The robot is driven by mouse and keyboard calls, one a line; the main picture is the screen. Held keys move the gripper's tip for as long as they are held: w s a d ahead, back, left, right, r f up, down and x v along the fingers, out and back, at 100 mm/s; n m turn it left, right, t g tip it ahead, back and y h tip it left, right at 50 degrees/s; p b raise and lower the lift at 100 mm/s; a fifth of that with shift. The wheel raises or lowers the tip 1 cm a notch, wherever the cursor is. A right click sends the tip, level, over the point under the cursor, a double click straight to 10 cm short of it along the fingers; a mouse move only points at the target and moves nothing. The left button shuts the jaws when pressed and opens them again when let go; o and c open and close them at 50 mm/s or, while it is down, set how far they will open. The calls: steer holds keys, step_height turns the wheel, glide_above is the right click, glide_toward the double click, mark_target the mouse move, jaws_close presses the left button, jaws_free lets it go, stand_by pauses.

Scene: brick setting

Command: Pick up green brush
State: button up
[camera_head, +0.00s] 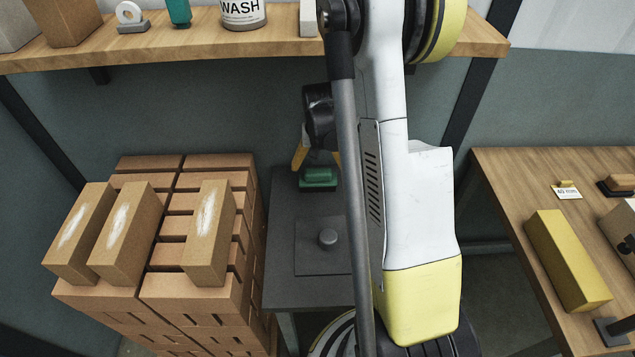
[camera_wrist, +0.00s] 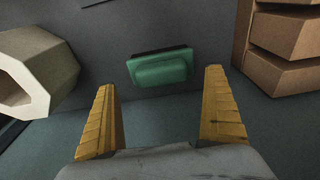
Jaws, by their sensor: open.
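The green brush (camera_head: 318,179) lies on a dark grey table (camera_head: 285,225), close to its far end. In the wrist view the brush (camera_wrist: 160,68) is a green block with a wider base, and no bristles can be made out. My gripper (camera_head: 318,157) is open with its yellow fingers pointing down at the brush. In the wrist view the brush appears between and a little beyond the two fingertips (camera_wrist: 159,79). The fingers look apart from it, and the gap in height is hard to tell.
A brick stack (camera_head: 200,270) stands close left of the table. A dark plate with a knob (camera_head: 328,238) is on the table. The wrist view shows a beige hollow block (camera_wrist: 62,68) at left. A shelf (camera_head: 210,48) runs above; a wooden table (camera_head: 500,180) is right.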

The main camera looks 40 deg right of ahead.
mark_target(318, 172)
steer(key=f, duration=0.1)
steer(key=f+b, duration=0.1)
steer(key=f, duration=0.1)
steer(key=w+f+b, duration=0.1)
steer(key=shift+d+f, duration=0.25)
steer(key=shift+f, duration=0.1)
steer(key=shift+r, duration=0.1)
steer(key=c, duration=1.3)
steer(key=shift+c, duration=0.3)
steer(key=shift+r, duration=0.1)
steer(key=shift+s+a+r+p, duration=0.1)
steer(key=shift+s+r+p, duration=0.05)
steer(key=shift+r+p, duration=0.35)
step_height(318, 172, up, 6)
steer(key=p, duration=0.3)
steer(key=shift+s+a+r, duration=0.15)
steer(key=shift+r, duration=0.05)
steer(key=s+a, duration=0.3)
steer(key=s, duration=0.2)
steer(key=s+a+p, duration=0.1)
steer(key=s+a, duration=0.3)
steer(key=s, duration=0.1)
steer(key=s+a, duration=0.4)
steer(key=s, duration=0.1)
steer(key=shift+s+a+f+p, duration=0.15)
steer(key=shift+a+f+p, duration=0.15)
steer(key=shift+p, duration=0.1)
